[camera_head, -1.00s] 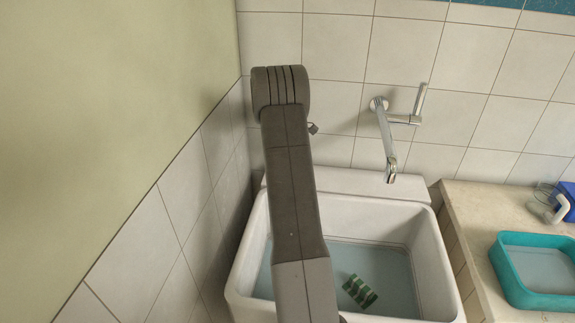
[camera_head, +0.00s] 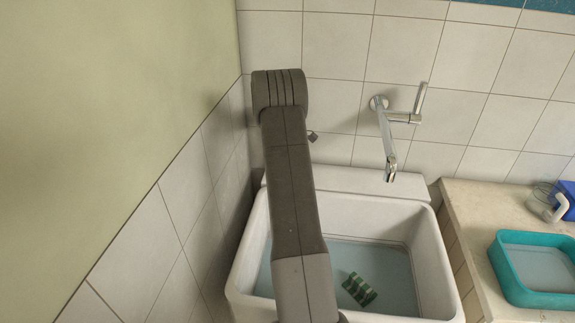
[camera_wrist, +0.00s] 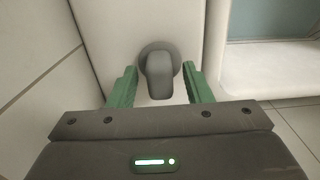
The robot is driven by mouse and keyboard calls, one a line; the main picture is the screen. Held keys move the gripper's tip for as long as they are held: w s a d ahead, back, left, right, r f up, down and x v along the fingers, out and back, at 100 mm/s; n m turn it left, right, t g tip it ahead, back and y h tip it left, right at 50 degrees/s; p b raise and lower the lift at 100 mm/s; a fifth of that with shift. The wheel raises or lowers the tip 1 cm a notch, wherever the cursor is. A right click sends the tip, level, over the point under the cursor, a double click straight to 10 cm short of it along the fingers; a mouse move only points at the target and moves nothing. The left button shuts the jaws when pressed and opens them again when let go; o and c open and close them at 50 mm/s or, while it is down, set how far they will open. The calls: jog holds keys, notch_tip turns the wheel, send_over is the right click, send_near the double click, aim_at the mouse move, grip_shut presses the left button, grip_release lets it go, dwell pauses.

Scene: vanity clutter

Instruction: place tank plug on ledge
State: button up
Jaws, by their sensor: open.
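The tank plug (camera_wrist: 158,75) is dark grey, with a round base and a thick stem. In the wrist view it rests on a flat white surface, which looks like the ledge (camera_head: 370,183) at the back of the sink. My gripper (camera_wrist: 159,69) is open, with one green finger on each side of the plug. Gaps show between the fingers and the plug. In the head view my arm hides the plug and most of the gripper.
The white basin (camera_head: 440,275) holds water and a green striped block (camera_head: 358,289). A chrome tap (camera_head: 388,150) reaches out over the ledge, right of my arm. Tiled walls stand close at the left and back. A teal tray (camera_head: 510,275) sits on the right counter.

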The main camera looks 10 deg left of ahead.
notch_tip(320, 180, up, 12)
jog(key=b, duration=0.2)
jog(key=shift+r, duration=0.15)
